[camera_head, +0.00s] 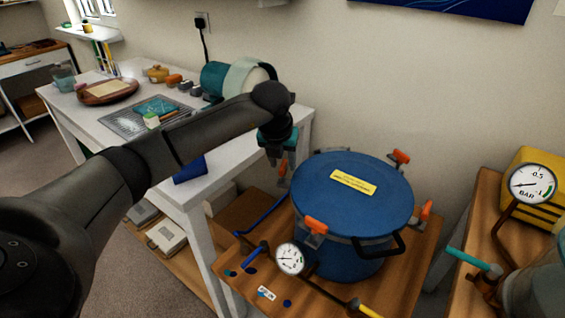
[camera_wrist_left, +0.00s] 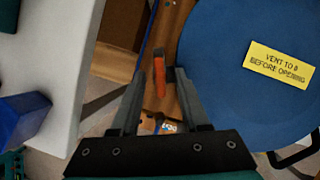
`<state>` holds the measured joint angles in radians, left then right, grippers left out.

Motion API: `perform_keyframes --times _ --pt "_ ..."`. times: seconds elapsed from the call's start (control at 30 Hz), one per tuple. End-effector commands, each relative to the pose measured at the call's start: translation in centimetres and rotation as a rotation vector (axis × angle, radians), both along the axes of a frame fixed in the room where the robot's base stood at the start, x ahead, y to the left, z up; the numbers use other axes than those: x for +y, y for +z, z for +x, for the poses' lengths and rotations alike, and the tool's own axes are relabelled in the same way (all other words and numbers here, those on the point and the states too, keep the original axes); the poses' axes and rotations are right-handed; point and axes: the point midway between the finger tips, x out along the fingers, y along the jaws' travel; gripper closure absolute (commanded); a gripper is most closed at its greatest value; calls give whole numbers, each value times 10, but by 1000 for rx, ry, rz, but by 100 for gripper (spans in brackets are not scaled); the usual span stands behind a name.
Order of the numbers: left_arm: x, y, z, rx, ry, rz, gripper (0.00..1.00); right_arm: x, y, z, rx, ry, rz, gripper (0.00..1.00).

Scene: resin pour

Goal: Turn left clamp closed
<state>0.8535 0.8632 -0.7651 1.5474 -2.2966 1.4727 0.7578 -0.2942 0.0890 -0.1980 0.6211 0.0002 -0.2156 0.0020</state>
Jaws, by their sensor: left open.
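The blue pressure pot (camera_head: 345,250) stands on a low wooden table, its round blue lid (camera_head: 320,185) bearing a yellow "vent to 0 before opening" label. The left clamp (camera_head: 282,176), with an orange handle, is at the lid's left edge, partly hidden by my left gripper (camera_head: 276,156). In the left wrist view, this gripper (camera_wrist_left: 160,75) is open, with its two fingers on either side of the left clamp's orange handle (camera_wrist_left: 158,80). I cannot tell whether the fingers touch it. My right gripper is out of view.
Other orange clamps sit at the lid's front (camera_head: 315,226), right (camera_head: 426,209) and back (camera_head: 400,157). A pressure gauge (camera_head: 290,259) and black handle (camera_head: 385,247) stand at the pot's front. The white workbench (camera_head: 215,172) is close on the left.

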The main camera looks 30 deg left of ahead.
Motion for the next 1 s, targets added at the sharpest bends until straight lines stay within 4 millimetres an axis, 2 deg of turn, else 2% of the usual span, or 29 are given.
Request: perform_keyframes --times 0.27,0.63,1.0 --pt "0 -1 0 0 -1 0 57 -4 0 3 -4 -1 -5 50" --pt "0 -1 0 0 0 0 99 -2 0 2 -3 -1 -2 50" --pt "0 0 0 0 0 0 100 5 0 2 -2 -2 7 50"
